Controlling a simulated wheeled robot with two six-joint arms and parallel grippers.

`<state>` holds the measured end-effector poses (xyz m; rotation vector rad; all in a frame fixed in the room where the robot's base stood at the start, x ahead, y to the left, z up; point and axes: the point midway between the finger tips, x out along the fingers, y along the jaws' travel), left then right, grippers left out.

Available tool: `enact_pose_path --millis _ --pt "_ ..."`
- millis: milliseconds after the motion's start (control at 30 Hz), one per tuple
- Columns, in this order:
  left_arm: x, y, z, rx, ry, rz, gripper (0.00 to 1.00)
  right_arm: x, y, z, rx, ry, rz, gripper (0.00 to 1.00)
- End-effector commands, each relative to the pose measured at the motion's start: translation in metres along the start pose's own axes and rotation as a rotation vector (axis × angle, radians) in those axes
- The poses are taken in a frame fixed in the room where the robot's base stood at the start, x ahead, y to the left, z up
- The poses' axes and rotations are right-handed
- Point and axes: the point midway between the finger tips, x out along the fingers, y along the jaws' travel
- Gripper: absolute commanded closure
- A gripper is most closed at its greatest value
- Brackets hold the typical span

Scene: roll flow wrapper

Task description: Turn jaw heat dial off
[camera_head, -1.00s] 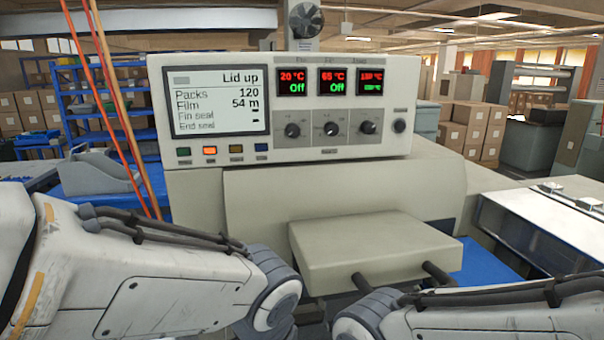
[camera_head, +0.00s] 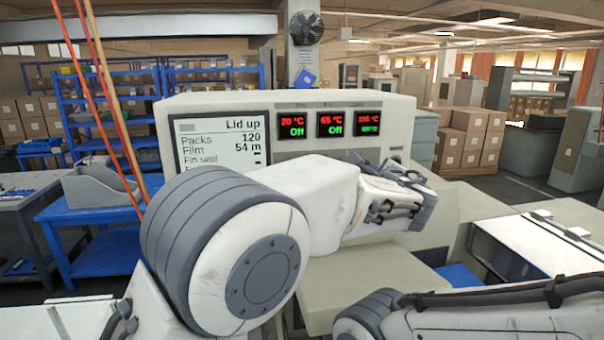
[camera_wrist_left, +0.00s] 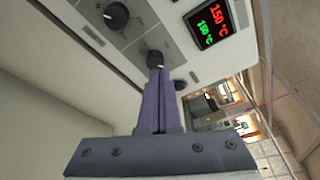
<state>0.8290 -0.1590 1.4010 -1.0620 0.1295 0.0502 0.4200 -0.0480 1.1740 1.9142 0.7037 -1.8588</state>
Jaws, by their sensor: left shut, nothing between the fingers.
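The jaw heat dial (camera_wrist_left: 155,60) is a small black knob on the pale control panel, the one nearest the display (camera_wrist_left: 210,22) that reads 150 °C in red and green. That display is the rightmost one (camera_head: 368,122) in the head view. My left gripper (camera_wrist_left: 158,78) is shut and empty, its fingertips right at the dial and overlapping its lower edge. I cannot tell if they touch it. In the head view my left gripper (camera_head: 398,195) is in front of the panel's right part and hides the dials.
The screen (camera_head: 222,142) reads "Lid up". The pale block (camera_head: 400,285) sits below the panel.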

Motion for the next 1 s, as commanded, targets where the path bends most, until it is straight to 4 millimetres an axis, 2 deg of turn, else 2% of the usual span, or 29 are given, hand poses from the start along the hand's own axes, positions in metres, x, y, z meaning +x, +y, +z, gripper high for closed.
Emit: enact_pose_path --millis 167,400,633,1000 --pt "0.011 -0.006 0.003 0.009 -0.002 -0.009 1.0 -0.012 -0.001 -0.001 0.0 0.0 0.0 0.3" --pt "0.041 -0.006 0.012 0.007 -0.002 -0.006 1.0 -0.035 -0.003 -0.002 -0.003 0.0 0.0 0.3" --pt "0.062 -0.003 0.015 0.005 -0.001 -0.007 1.0 -0.033 -0.002 -0.002 -0.004 0.0 0.0 0.3" --pt "0.067 -0.003 0.016 0.005 0.0 -0.008 1.0 -0.033 -0.002 -0.002 -0.004 0.0 0.0 0.3"
